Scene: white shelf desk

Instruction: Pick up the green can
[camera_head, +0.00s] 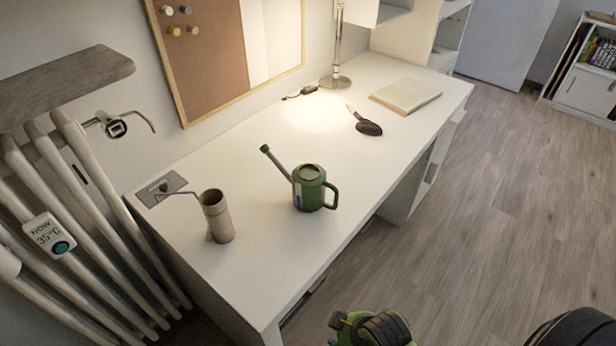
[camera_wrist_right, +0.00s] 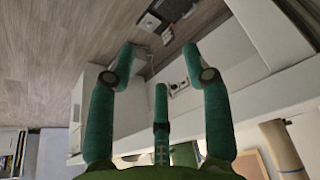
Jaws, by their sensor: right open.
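The green can is a watering can (camera_head: 310,190) standing upright on the white desk (camera_head: 270,240) in the head view. Its long spout points up and left, and its handle is on the right. My right gripper (camera_wrist_right: 160,62) has its green fingers spread open in the right wrist view, with nothing between the fingertips. A green and black part of mine shows at the bottom edge of the head view, apart from the can and beyond the desk's front edge. I cannot make out the can for sure in the wrist view. My left gripper is not in view.
A brownish can with a thin spout (camera_head: 217,215) stands left of the green can. A dark trowel (camera_head: 368,127), a notebook (camera_head: 405,95) and a lamp (camera_head: 336,82) are farther back. A radiator (camera_head: 90,220) is at left. The desk between can and front edge is clear.

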